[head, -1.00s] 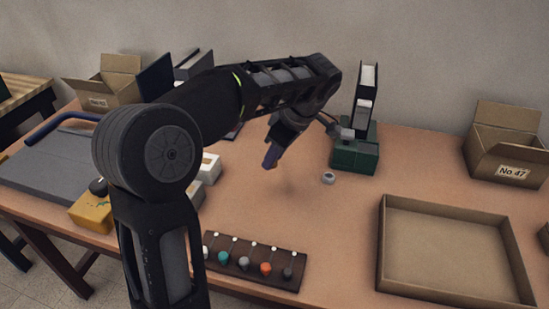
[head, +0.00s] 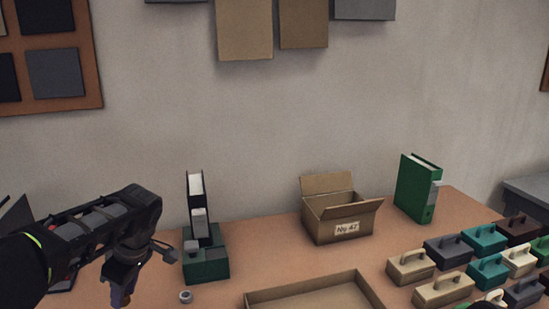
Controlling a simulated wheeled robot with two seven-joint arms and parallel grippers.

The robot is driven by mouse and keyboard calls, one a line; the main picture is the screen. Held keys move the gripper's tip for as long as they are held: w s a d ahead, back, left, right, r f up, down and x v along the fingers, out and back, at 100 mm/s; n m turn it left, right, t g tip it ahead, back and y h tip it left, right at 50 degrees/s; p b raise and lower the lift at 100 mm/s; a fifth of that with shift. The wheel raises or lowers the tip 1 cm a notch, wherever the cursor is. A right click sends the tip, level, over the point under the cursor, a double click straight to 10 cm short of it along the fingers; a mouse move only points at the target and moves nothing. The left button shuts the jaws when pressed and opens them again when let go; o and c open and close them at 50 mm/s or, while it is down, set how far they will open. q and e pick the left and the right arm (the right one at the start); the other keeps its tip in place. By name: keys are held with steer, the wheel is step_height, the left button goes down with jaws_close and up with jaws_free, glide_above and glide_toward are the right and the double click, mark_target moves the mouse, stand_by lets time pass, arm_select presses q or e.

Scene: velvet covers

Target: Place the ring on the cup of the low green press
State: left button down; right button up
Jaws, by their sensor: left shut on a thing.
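My right gripper is out of view.
A shallow cardboard tray (head: 304,284) lies right of the press. An open cardboard box (head: 336,230) and a green binder (head: 416,189) stand farther back. Several coloured handled blocks (head: 447,250) fill the table's right side. Bare table lies between press and box.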

arm_select(q)
steer(key=w+d+f+m+t, duration=0.1)
steer(key=d+m, duration=0.1)
steer(key=m, duration=0.1)
steer(key=w+d+f+m+t+h+p, duration=0.1)
steer(key=w+d+f+m, duration=0.1)
steer(key=d+m, duration=0.1)
steer(key=w+d+f+m+t+h, duration=0.1)
steer(key=d+m, duration=0.1)
steer(key=m, duration=0.2)
steer(key=shift+w+d+f+p, duration=0.35)
steer(key=shift+w+d+f, duration=0.05)
steer(key=d+m, duration=0.1)
steer(key=d+f+m+h+p, duration=0.1)
steer(key=d+m, duration=0.1)
steer(key=d+f+m+t, duration=0.1)
steer(key=d, duration=0.1)
steer(key=shift+s+d+m+h+p, duration=0.1)
steer(key=shift+s+m+h+p, duration=0.1)
steer(key=shift+m+h+p, duration=0.15)
steer(key=s+d, duration=0.1)
steer(key=d+f+m+p, duration=0.1)
steer(key=shift+s+d+m+h, duration=0.25)
steer(key=shift+s+d+h, duration=0.1)
steer(key=shift+s+d, duration=0.05)
steer(key=shift+s+d+p, duration=0.15)
steer(key=shift+s+p, duration=0.1)
steer(key=shift+p, duration=0.15)
steer(key=shift+r, duration=0.1)
